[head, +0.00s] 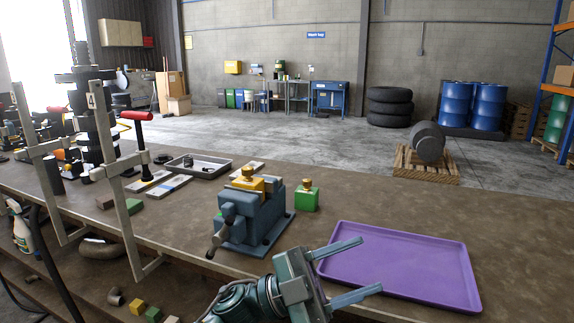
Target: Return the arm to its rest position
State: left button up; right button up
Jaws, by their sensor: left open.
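My left gripper (370,265) is in the lower middle of the head view. Its two fingers are spread apart, with nothing between them. They point right and overlap the left part of the purple tray (420,240) in the picture; I cannot tell the height above it. The tray looks empty. My right gripper is not in view.
A blue-grey vise (250,218) with a yellow piece (248,183) on top stands left of the tray. A green block (307,198) with a gold knob is beside it. A grey tray (198,166) and a red-headed hammer (137,116) are further left. Bench (360,185) behind is clear.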

pick_arm(q)
jog(key=w+a+f+n+t+y, duration=0.1)
jog(key=a+f+n+t+y, duration=0.6)
jog(key=f+n+t, duration=0.3)
jog(key=w+a+f+n+t+y, duration=0.1)
jog(key=a+f+n+t+y, duration=0.5)
jog(key=f+n+t, duration=0.45)
jog(key=s+a+f+n+g+y, duration=0.5)
jog(key=s+a+f, duration=0.5)
jog(key=s+f, duration=0.5)
jog(key=g+y, duration=0.2)
jog(key=g, duration=0.1)
jog(key=shift+a+g, duration=0.3)
jog(key=shift+g, duration=0.05)
jog(key=shift+s, duration=0.1)
